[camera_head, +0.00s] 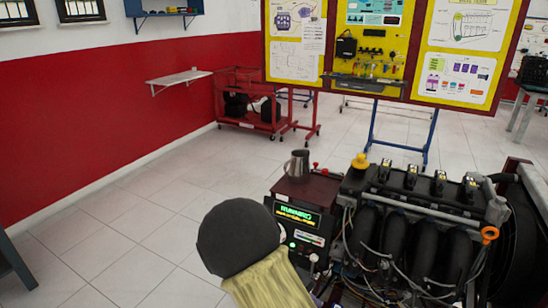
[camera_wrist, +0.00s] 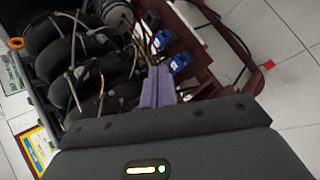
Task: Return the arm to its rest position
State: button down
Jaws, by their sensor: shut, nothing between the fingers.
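My arm, with a dark rounded joint and a yellowish link, rises at the bottom centre of the head view, in front of the control box. My gripper (camera_wrist: 158,76) shows in the wrist view as two purple fingers side by side, shut with nothing between them. It points toward the engine trainer (camera_head: 410,225), whose black curved intake pipes (camera_wrist: 82,65) lie to the left of the fingers in the wrist view. I cannot tell whether the fingers touch anything there. In the head view my arm hides most of the gripper.
A control box (camera_head: 302,195) with a lit green display carries a metal jug (camera_head: 298,166). An orange ring (camera_head: 489,234) sticks out on the engine's right. Display boards (camera_head: 380,48) and a red cart (camera_head: 265,108) stand behind. The tiled floor (camera_head: 150,215) to the left is clear.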

jog(key=s+d+r+m+t+y, duration=0.2)
jog(key=s+d+r+m+y, duration=0.25)
jog(key=s+r+y, duration=0.55)
notch_tip(320, 180, up, 17)
jog(key=h+p, duration=0.1)
jog(key=p, duration=1.6)
jog(key=shift+s+d+p, duration=0.3)
jog(key=shift+s+d, duration=0.1)
jog(key=shift+s, duration=0.05)
dwell(0.8)
